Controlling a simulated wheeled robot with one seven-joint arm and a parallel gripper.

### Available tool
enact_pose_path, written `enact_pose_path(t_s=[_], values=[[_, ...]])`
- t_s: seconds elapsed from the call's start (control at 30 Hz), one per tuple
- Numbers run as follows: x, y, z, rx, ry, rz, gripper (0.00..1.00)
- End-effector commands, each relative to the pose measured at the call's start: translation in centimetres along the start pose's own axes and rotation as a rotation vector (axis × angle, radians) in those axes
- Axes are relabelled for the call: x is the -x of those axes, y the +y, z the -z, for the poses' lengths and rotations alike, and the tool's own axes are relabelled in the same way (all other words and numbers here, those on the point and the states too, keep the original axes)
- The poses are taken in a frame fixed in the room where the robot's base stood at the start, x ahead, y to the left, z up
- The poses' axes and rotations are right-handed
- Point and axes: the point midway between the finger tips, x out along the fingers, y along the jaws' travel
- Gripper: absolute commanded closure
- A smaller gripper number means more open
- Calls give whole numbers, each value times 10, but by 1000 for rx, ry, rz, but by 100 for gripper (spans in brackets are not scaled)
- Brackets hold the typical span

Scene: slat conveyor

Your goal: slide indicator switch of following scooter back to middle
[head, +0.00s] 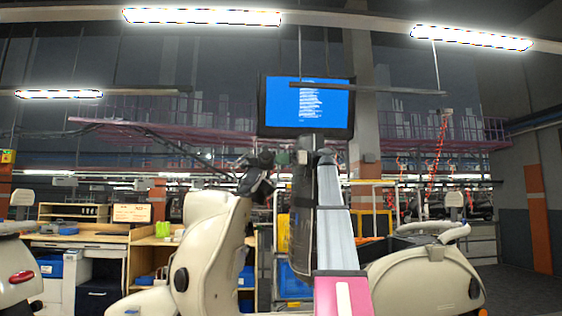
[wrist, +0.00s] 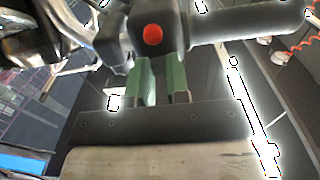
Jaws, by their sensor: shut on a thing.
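A cream scooter (head: 205,255) stands left of my arm in the head view, with its dark handlebar (head: 258,178) next to my gripper (head: 284,158). In the wrist view, my gripper (wrist: 162,62) has two green fingers reaching up to the underside of the black switch housing on the handlebar. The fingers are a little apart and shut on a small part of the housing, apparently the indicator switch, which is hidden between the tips. A red button (wrist: 152,35) faces the camera just above. A dark grip (wrist: 250,20) extends right. The switch's position cannot be seen.
A monitor (head: 306,105) hangs above. A workbench (head: 80,237) with blue bins stands behind. Open floor (head: 525,290) shows at the right.

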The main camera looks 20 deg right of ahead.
Motion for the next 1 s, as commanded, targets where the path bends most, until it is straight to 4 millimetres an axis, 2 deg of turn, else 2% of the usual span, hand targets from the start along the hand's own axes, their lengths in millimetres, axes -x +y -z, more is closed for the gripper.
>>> enact_pose_path(t_s=[0.07, 0.1, 0.13, 0.17, 0.43, 0.57, 1.0], values=[[0, 0, 0, 0, 0, 0, 100], [0, 0, 0, 0, 0, 0, 71], [0, 0, 0, 0, 0, 0, 61], [0, 0, 0, 0, 0, 0, 57], [1, 0, 0, 0, 0, 0, 57], [9, 1, 0, 0, 0, -1, 57], [85, 1, 0, 0, 0, -2, 57]])
